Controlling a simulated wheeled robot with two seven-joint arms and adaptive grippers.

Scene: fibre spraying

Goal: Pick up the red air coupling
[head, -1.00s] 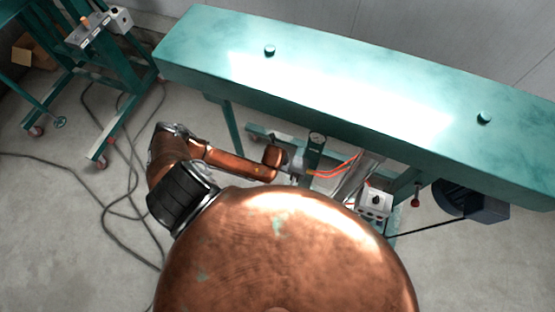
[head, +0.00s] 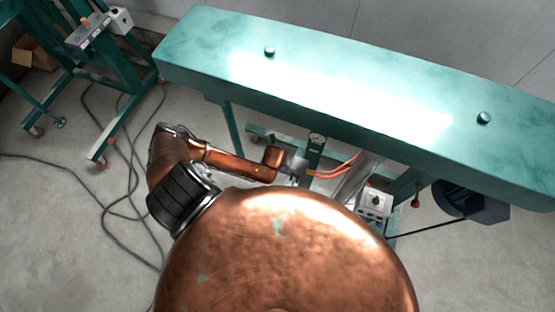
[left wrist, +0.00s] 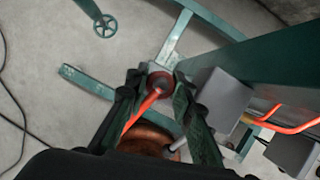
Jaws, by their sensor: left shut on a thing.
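The coupling itself is too small to make out there. My right gripper is not in view.
A long green table (head: 215,55) spans the back. A grey box (left wrist: 222,98) sits close right of my fingers in the wrist view. A control box (head: 375,203) and a dark motor (head: 475,203) are at the right. Cables (head: 112,195) lie on the left floor.

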